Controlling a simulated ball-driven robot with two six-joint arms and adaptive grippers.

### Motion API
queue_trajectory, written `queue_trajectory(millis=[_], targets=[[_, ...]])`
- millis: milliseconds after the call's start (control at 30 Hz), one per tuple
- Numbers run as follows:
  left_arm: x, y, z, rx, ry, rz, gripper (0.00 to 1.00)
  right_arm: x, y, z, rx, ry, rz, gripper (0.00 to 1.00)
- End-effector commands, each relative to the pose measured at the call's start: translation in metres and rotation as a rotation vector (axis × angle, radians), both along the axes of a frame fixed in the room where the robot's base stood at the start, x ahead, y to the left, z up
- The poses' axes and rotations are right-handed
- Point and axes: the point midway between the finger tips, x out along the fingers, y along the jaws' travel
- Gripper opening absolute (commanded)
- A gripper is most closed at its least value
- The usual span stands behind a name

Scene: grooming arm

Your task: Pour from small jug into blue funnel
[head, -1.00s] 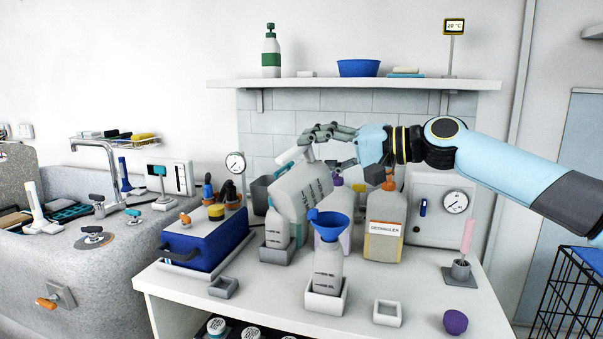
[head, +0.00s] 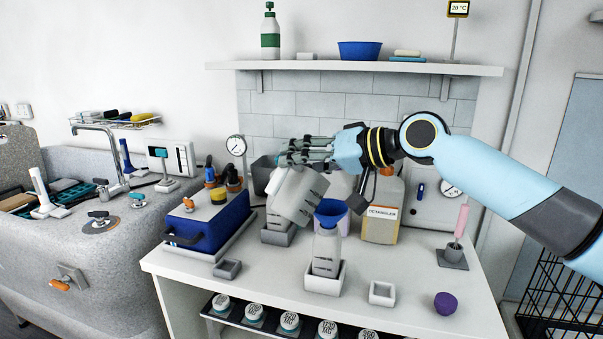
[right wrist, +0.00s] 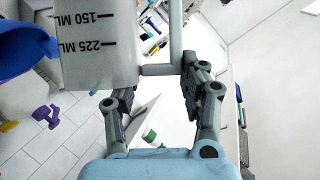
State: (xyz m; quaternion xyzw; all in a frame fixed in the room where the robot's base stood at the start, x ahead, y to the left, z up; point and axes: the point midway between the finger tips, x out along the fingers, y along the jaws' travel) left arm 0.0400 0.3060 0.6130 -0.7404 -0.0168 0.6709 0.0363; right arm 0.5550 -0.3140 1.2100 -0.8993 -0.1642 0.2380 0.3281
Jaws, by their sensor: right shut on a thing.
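My right gripper (head: 302,153) is shut on the handle of the small jug (head: 298,194), a pale jug with dark volume marks. The jug is tilted, its lower end towards the right, beside the blue funnel (head: 331,212) and overlapping its left edge in the head view. The funnel sits in the neck of a pale bottle (head: 326,250), which stands upright in a white square holder. In the right wrist view the jug (right wrist: 95,45) shows 150 and 225 ML marks, with the funnel (right wrist: 20,52) at the left edge. I see no liquid stream. My left gripper is out of view.
A detangler bottle (head: 381,222) stands behind and right of the funnel. Another bottle in a holder (head: 277,238) stands left, near a blue box (head: 208,222). A small empty square holder (head: 382,293) and purple knob (head: 445,303) lie front right.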

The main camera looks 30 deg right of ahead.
Motion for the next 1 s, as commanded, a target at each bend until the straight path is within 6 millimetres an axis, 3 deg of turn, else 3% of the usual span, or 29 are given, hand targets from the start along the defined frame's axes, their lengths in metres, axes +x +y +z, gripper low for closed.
queue_trajectory(millis=[167,433,567,867,1000], targets=[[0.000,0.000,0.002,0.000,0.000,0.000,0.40,0.000,0.002,0.000,-0.018,-0.004,0.001,0.00],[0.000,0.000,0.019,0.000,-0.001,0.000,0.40,-0.003,0.019,-0.012,-0.340,-0.066,0.000,0.00],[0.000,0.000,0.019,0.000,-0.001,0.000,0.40,-0.004,0.021,-0.019,-0.433,-0.081,0.000,0.00],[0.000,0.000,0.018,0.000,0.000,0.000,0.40,-0.004,0.022,-0.022,-0.465,-0.087,-0.001,0.00],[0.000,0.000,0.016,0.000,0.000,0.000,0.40,-0.004,0.026,-0.035,-0.618,-0.116,0.000,0.00]])
